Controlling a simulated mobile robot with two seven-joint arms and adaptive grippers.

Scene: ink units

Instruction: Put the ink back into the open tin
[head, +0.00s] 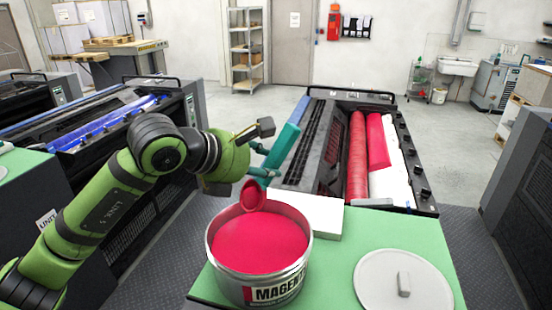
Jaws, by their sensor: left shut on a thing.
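The open tin (258,288), labelled MAGENTA, stands on a green top and holds magenta ink (260,243). My left gripper (263,162) is beyond the tin, above its far rim. It is shut on a tool with a long teal handle (284,143), held tilted. The tool's lower end (253,195), covered in magenta ink, hangs at the tin's far inner edge; I cannot tell whether it touches the ink in the tin. My right gripper is out of view.
A round grey lid (403,281) with a knob lies right of the tin on the green top (345,250). A white block (308,213) sits behind the tin. Beyond is an open press unit with red rollers (358,155). Another unit with blue rollers (100,128) stands left.

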